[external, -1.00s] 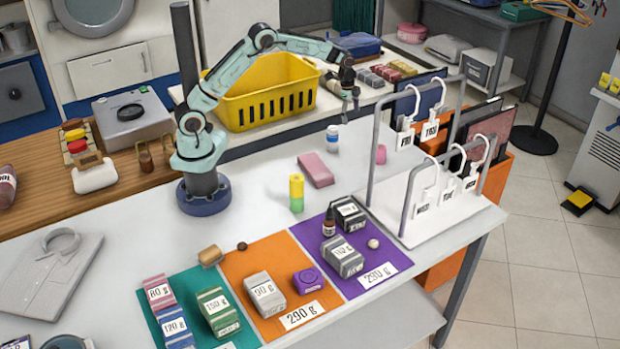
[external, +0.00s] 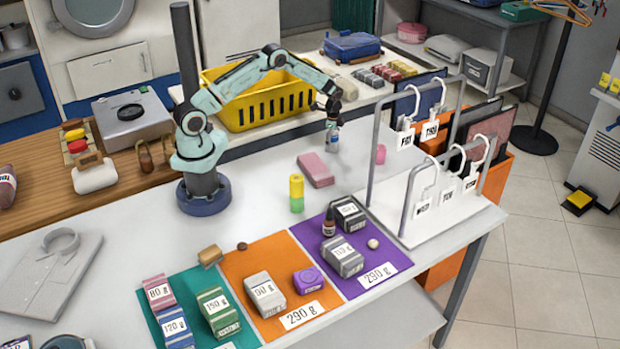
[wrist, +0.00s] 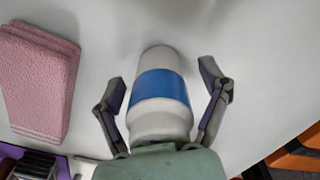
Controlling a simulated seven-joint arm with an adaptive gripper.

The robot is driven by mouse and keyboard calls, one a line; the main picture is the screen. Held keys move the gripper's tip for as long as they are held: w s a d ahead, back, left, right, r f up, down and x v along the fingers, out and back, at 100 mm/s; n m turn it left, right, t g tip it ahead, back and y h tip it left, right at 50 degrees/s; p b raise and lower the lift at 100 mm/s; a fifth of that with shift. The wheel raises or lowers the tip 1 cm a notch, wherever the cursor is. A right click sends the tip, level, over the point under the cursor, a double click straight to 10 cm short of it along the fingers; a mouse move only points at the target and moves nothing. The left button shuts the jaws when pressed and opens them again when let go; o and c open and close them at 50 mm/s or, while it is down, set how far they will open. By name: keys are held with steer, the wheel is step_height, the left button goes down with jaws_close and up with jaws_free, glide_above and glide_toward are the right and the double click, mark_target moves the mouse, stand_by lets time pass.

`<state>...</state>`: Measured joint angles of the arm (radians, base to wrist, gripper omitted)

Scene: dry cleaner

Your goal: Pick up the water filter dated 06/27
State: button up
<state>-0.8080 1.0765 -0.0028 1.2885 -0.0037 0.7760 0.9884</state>
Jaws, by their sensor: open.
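A small white cylinder with a blue band (wrist: 160,88) lies between the fingers of my gripper (wrist: 163,85) in the wrist view. No date can be read on it. In the external view my gripper (external: 332,122) points down over this white cylinder (external: 333,142), which stands on the table and is partly hidden by the fingers. The fingers are open, one on each side, with a visible gap to the cylinder in the wrist view. I cannot identify any other water filter or a 06/27 label.
A yellow-green cylinder (external: 296,193) stands nearer the camera. The white hanger rack (external: 420,195) is to the right. A yellow basket (external: 262,95) is behind my arm.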

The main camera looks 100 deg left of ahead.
steer(key=c, duration=1.2)
steer(key=shift+r, duration=0.1)
steer(key=shift+c, duration=0.2)
